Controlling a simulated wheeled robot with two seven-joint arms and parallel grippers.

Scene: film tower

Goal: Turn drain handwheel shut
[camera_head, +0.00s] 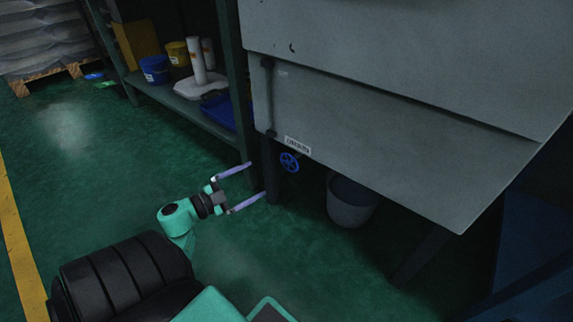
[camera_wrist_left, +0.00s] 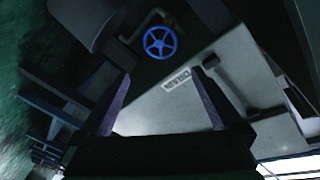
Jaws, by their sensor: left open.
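The drain handwheel (camera_head: 289,162) is a small blue spoked wheel under the lower edge of a grey tank (camera_head: 380,120). It also shows in the left wrist view (camera_wrist_left: 160,43), near the top, with a pipe behind it. A white label (camera_head: 298,145) is on the tank just above the wheel; in the left wrist view the label reads DRAIN (camera_wrist_left: 177,84). My left gripper (camera_head: 257,180) is open and empty, its two fingers spread and pointing toward the wheel. It is apart from the wheel, to its left in the head view. My right gripper is not in view.
A grey bucket (camera_head: 351,200) stands on the floor under the tank, right of the wheel. A dark tank leg (camera_head: 271,172) is close to my left fingertips. A shelf (camera_head: 190,107) with buckets and a blue tray (camera_head: 219,111) is at the back left. Green floor lies open at left.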

